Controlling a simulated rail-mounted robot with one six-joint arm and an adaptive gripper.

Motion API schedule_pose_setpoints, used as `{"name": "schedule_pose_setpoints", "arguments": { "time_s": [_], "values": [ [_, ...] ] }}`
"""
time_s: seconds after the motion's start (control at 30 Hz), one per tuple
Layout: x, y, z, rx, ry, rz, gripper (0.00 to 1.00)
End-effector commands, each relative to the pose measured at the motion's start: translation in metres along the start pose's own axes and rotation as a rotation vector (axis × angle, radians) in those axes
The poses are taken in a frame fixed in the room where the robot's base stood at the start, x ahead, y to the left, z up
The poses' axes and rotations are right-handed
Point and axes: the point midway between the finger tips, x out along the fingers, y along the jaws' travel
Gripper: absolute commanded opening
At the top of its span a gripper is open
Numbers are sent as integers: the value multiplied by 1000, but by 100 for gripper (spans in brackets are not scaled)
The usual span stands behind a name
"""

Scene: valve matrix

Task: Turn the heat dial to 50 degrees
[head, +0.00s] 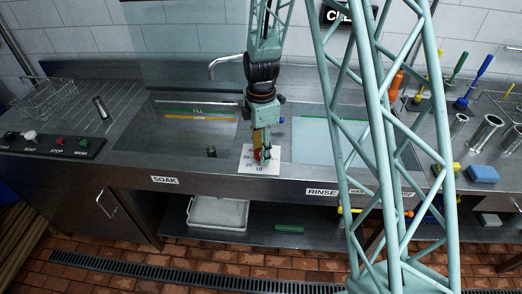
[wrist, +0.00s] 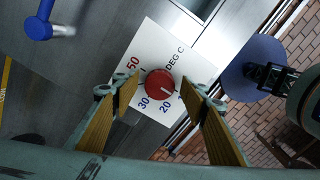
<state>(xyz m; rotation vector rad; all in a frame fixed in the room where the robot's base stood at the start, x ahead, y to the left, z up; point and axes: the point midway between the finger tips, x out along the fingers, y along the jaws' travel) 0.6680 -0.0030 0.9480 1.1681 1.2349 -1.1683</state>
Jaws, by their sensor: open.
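The heat dial (wrist: 158,82) is a round red knob on a white plate (wrist: 150,45) marked DEG C. The numbers 50, 30 and 20 are readable in the wrist view; a light mark on the knob points down-right, near the 20 side. My gripper (wrist: 160,90) is open, with one yellow-lined finger on each side of the knob in the picture. I cannot tell whether the fingers touch it. In the head view my gripper (head: 262,153) is over the plate (head: 273,153) and mostly hides the knob.
The SOAK basin (head: 185,125) lies left of the plate and the RINSE basin (head: 315,140) right of it. A blue-handled tap part (wrist: 38,28) shows at upper left in the wrist view. A button panel (head: 55,143) is at far left; brushes and cups stand at right.

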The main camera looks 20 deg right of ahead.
Motion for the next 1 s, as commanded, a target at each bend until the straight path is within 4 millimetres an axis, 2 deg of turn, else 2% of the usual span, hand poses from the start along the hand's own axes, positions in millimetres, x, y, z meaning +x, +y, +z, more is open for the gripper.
{"name": "schedule_pose_setpoints", "arguments": {
  "time_s": [0.1, 0.37, 0.73, 1.0],
  "values": [
    [0, 0, 0, 0, 0, 0, 39],
    [0, 0, 0, 0, 0, 0, 16],
    [0, 0, 0, 28, 0, 0, 16],
    [0, 0, 0, 136, 0, 1, 16]
  ]
}}
